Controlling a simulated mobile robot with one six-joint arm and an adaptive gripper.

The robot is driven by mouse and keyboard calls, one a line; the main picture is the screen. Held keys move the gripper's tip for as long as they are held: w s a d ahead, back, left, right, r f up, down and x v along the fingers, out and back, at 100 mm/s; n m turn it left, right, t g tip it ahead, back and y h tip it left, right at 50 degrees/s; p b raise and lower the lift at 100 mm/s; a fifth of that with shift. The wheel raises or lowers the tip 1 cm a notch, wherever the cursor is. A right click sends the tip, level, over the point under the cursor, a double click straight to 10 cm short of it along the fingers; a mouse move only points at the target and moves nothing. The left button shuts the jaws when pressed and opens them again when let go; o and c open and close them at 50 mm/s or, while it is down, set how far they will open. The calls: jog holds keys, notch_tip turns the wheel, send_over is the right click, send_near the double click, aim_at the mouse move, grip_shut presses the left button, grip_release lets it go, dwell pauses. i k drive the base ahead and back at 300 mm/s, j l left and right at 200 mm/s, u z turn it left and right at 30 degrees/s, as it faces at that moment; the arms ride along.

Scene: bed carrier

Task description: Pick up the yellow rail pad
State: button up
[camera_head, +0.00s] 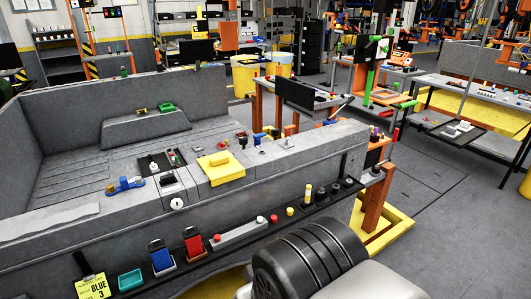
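The yellow rail pad (228,172) is a flat, roughly square pad lying on top of the grey near rail of the bed, left of the picture's middle. A small raised yellow piece stands on its upper face. Nothing covers it. My gripper is not in view. A dark ribbed part and a pale rounded part at the bottom middle seem to belong to my own body, apart from the pad.
A black-and-grey block (172,186) stands just left of the pad, and small fittings (242,139) stand behind and right. A blue fitting (125,184) is farther left. A dark ledge (205,250) below carries blue and red holders and a teal tray (131,280).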

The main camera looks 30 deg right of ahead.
aim_at(221, 167)
jog(key=i+j, duration=0.4)
jog(key=i, duration=0.2)
jog(key=i+j+z, duration=0.15)
jog(key=i+j, duration=0.2)
jog(key=i, duration=0.3)
